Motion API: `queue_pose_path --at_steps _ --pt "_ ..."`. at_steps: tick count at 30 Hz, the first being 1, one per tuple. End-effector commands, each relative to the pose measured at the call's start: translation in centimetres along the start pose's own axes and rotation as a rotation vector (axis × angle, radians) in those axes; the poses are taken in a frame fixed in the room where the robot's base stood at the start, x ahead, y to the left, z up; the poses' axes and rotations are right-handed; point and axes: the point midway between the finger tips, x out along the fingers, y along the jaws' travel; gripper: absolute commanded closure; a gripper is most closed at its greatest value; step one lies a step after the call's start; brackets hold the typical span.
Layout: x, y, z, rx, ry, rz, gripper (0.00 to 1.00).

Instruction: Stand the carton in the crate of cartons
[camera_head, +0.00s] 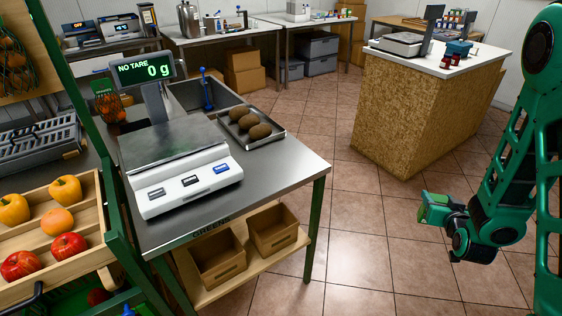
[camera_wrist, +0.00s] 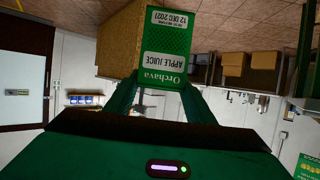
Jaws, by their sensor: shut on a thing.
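A green apple juice carton (camera_wrist: 166,50) is between the fingers of my gripper (camera_wrist: 160,92) in the wrist view. Its label reads upside down there, with an "Orchava" name and a date. In the head view my gripper (camera_head: 440,211) is at the right, out over the tiled floor, and the carton shows as a small green block (camera_head: 433,207) at its end. My gripper is shut on the carton, clear of any surface. No crate of cartons can be made out in either view.
A steel table (camera_head: 285,165) with a scale (camera_head: 190,183) and a tray of brown fruit (camera_head: 277,137) stands left. Open brown boxes (camera_head: 272,232) are below. A chipboard-sided counter (camera_head: 420,125) stands behind my gripper. Tiled floor lies free between.

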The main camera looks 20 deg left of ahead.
Motion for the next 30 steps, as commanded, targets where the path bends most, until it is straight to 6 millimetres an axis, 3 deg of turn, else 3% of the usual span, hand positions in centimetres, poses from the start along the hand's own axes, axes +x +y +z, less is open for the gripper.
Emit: queue_pose_path --at_steps 12,17,20,23,30 --pt "0.1 -0.6 -0.1 -0.004 0.002 -0.007 0.85" --pt "0.0 -3.0 -0.9 -0.019 0.003 -0.049 0.85" --pt "-0.2 -6.8 -2.1 -0.042 0.004 -0.114 0.85" --pt "-1.0 -11.9 -3.5 -0.076 0.001 -0.197 0.85" --pt "-5.2 -24.4 -6.5 -0.162 -0.004 -0.389 0.85"
